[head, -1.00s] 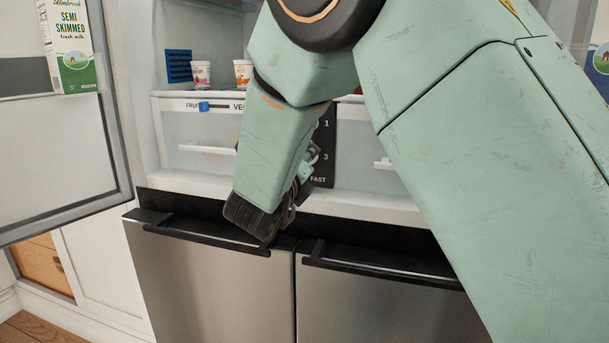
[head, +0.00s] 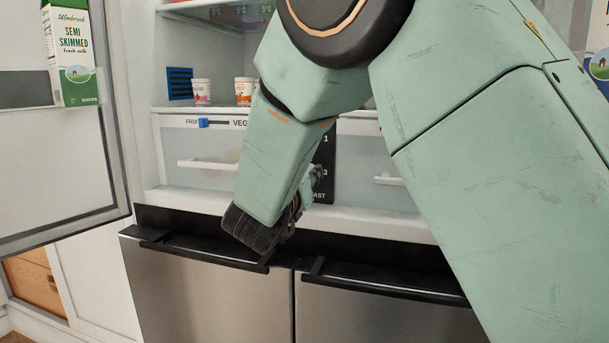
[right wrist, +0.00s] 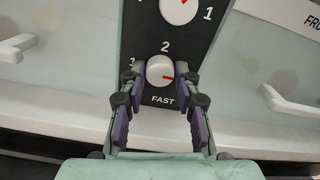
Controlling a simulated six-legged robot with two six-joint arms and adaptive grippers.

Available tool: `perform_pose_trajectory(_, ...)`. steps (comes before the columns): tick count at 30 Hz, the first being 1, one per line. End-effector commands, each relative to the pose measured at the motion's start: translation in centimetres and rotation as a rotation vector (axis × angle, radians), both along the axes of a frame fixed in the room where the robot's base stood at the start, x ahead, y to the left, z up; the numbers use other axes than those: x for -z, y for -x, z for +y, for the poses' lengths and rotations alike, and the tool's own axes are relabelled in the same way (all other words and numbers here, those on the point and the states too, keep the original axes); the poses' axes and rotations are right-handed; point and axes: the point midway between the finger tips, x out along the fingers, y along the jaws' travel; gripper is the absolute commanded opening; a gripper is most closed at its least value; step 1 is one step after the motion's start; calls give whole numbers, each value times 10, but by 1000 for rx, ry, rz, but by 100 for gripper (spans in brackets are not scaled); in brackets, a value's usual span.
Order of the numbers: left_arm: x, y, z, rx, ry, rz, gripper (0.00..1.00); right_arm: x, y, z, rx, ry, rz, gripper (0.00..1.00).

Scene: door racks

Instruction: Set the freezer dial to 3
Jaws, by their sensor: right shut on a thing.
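The freezer dial (right wrist: 160,71) is a white round knob low on a black panel (right wrist: 146,38). A 2 shows above it, a 1 at its left and FAST below. Its red mark points right, where a finger hides the label. My right gripper (right wrist: 160,76) is shut on the dial, one finger on each side. It shows partly at the panel in the head view (head: 315,178). My left gripper is not in view.
A second white dial (right wrist: 178,9) with a red mark sits above on the panel. Drawer handles flank the panel, one at right (right wrist: 290,106). Lower door handles (head: 205,250) jut out below my wrist. The open fridge door (head: 50,165) stands at left with a milk carton (head: 72,55).

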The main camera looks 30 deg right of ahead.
Motion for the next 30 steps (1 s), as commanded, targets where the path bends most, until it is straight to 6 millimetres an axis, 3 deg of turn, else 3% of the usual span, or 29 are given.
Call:
perform_pose_trajectory(17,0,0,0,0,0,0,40,-5,-1,0,-1,-14,-32,0)
perform_pose_trajectory(18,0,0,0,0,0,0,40,-5,-1,0,-1,-15,-31,35)
perform_pose_trajectory(25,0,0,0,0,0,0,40,-2,0,0,0,-15,-25,54)
perform_pose_trajectory(30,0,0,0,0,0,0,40,-1,0,0,0,-16,-23,54)
